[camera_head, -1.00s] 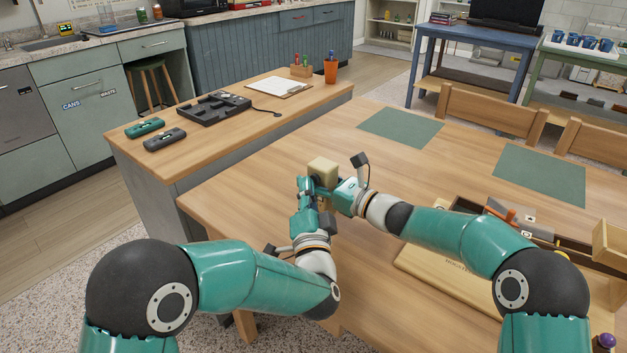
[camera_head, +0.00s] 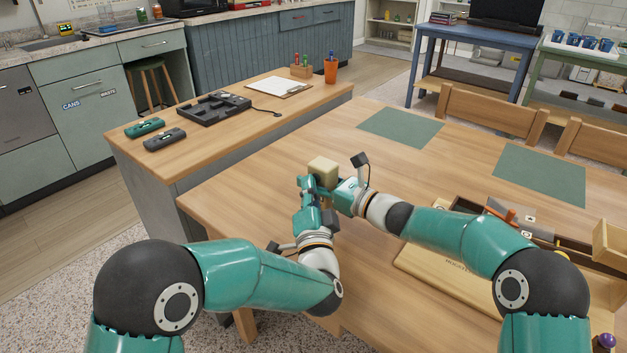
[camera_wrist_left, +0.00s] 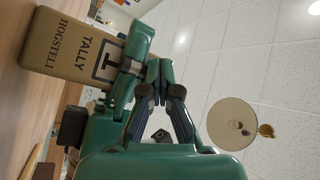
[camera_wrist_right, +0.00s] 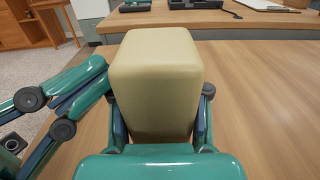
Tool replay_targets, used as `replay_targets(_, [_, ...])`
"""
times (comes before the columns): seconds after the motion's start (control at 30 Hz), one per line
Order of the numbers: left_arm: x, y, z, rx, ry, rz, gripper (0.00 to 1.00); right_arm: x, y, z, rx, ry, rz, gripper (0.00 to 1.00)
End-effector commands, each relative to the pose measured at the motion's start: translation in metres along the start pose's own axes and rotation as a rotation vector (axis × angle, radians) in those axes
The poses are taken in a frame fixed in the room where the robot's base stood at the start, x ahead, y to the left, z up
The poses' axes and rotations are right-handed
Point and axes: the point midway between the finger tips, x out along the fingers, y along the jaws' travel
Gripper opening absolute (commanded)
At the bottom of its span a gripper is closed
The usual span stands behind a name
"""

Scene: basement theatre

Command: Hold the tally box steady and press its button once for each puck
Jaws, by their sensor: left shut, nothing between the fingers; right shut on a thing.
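The tally box (camera_head: 322,167) is a cream block above the near table. In the left wrist view its face (camera_wrist_left: 62,48) reads TALLY and HOGSTELI. My right gripper (camera_head: 334,190) is shut on the box, with a finger on each side of it in the right wrist view (camera_wrist_right: 160,128). My left gripper (camera_head: 307,181) is shut and empty, close beside the box on its left. In the left wrist view my left fingertips (camera_wrist_left: 155,68) are near the box and my right gripper; contact cannot be told. I cannot make out the button or any puck.
A wooden board (camera_head: 440,262) and an open wooden box with orange and grey things (camera_head: 515,213) lie at the right. Green mats (camera_head: 400,127) lie farther back. A side counter (camera_head: 240,121) holds a black tray and clipboard. The table's middle is clear.

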Motion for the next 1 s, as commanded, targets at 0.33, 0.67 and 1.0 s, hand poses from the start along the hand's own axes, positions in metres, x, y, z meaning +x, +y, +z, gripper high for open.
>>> replay_targets(0.33, [-0.010, -0.008, 0.007, 0.001, 0.001, 0.000, 0.00, 0.001, 0.001, -0.001, 0.000, 0.001, 0.003, 0.05])
replay_targets(0.67, [-0.013, -0.010, 0.010, 0.000, 0.001, 0.000, 0.00, 0.000, 0.001, -0.001, 0.000, 0.001, 0.002, 0.05])
replay_targets(1.0, [-0.023, -0.018, 0.017, 0.000, -0.001, 0.000, 0.00, 0.000, 0.000, -0.001, 0.000, 0.001, 0.001, 0.05])
